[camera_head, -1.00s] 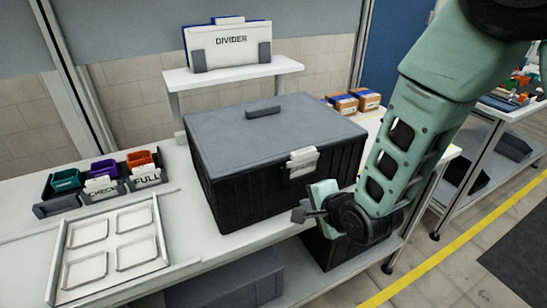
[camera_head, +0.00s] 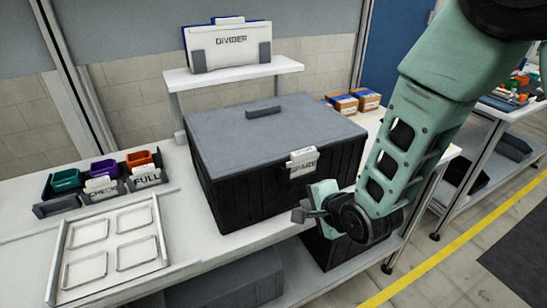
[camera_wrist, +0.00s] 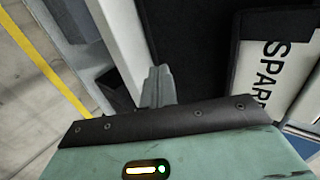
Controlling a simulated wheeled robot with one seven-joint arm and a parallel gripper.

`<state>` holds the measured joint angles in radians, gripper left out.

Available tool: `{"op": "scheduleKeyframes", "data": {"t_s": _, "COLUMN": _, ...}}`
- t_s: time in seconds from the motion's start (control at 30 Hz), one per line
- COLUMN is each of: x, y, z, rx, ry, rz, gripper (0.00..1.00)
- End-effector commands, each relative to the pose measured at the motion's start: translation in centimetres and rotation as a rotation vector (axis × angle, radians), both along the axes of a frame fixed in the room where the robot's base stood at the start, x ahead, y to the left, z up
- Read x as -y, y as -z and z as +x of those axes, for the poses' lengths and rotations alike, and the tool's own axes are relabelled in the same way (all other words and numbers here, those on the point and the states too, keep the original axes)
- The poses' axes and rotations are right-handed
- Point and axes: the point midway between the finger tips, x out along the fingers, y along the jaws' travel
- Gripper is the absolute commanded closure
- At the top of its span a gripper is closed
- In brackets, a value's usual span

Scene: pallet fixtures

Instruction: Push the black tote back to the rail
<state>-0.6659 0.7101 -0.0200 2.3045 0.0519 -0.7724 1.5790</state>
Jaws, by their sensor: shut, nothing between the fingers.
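The black tote (camera_head: 235,200) stands on the white workbench with its grey lid (camera_head: 240,135) shut. A white label reading SPARE (camera_head: 303,160) is on its front face; the label also shows large in the wrist view (camera_wrist: 280,75). My gripper (camera_head: 299,212) is shut and empty, low in front of the tote's front face near the bench's front edge. In the wrist view the closed fingers (camera_wrist: 157,85) point toward the dark tote front (camera_wrist: 190,50). I cannot tell whether the fingertips touch it. The rail behind the tote cannot be made out.
A raised white shelf (camera_head: 235,77) with a DIVIDER holder (camera_head: 230,45) stands behind the tote. Small bins (camera_head: 103,172) and a white tray (camera_head: 60,265) lie to the left. Cardboard boxes (camera_head: 355,102) sit at back right. Another black tote (camera_head: 340,245) is on the lower shelf.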

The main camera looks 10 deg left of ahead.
Motion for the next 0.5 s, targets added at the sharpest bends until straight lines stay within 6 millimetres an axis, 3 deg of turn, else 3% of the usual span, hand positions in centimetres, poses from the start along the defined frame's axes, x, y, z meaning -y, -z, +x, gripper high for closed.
{"op": "scheduleKeyframes", "data": {"t_s": 0.5, "x": -0.37, "y": 0.02, "z": 0.58, "rx": 0.001, "ry": 0.0, "rz": 0.001, "gripper": 1.0}}
